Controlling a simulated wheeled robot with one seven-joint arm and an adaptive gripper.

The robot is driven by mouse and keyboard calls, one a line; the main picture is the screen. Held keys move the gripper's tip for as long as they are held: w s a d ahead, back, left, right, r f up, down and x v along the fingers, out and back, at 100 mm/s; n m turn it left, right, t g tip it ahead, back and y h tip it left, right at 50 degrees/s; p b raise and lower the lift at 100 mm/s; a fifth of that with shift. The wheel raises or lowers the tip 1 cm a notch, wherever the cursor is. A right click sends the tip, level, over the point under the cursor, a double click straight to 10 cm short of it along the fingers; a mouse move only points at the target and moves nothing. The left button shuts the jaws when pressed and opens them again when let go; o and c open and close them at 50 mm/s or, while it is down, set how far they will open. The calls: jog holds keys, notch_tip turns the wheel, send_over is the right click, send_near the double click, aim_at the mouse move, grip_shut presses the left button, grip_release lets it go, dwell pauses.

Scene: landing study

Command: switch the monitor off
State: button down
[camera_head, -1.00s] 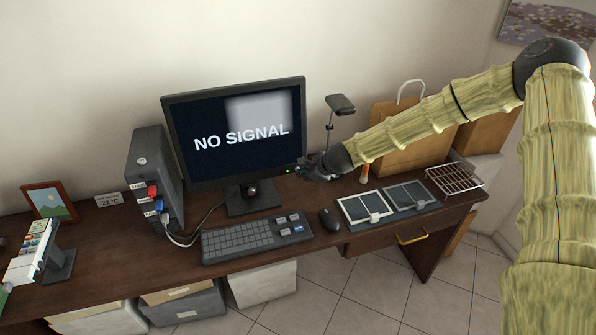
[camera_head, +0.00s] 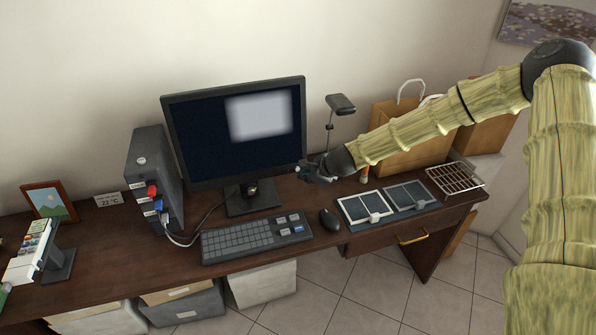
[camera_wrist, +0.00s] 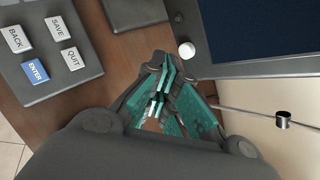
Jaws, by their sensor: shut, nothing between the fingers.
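The monitor (camera_head: 214,146) stands on the desk with a dark screen that shows no text, only a pale rectangular reflection. No green light shows at its lower right corner. In the wrist view the monitor's frame (camera_wrist: 265,68) crosses the upper right, with a round white button (camera_wrist: 187,50) near its corner. My gripper (camera_head: 308,172) is at the monitor's lower right corner, shut and empty. In the wrist view its teal-padded fingers (camera_wrist: 163,84) are together just below the button; I cannot tell whether they touch it.
The keyboard (camera_head: 250,240) and mouse (camera_head: 329,219) lie in front of the monitor. A desk lamp (camera_head: 341,103) stands just behind my gripper. A computer tower (camera_head: 148,165) is left of the monitor. Framed panels (camera_head: 352,208) and a wire rack (camera_head: 455,179) lie to the right.

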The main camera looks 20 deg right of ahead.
jog(key=shift+s+r, duration=0.15)
jog(key=shift+s, duration=1.1)
jog(key=shift+s+r, duration=0.1)
jog(key=shift+s, duration=1.15)
jog(key=shift+d, duration=0.1)
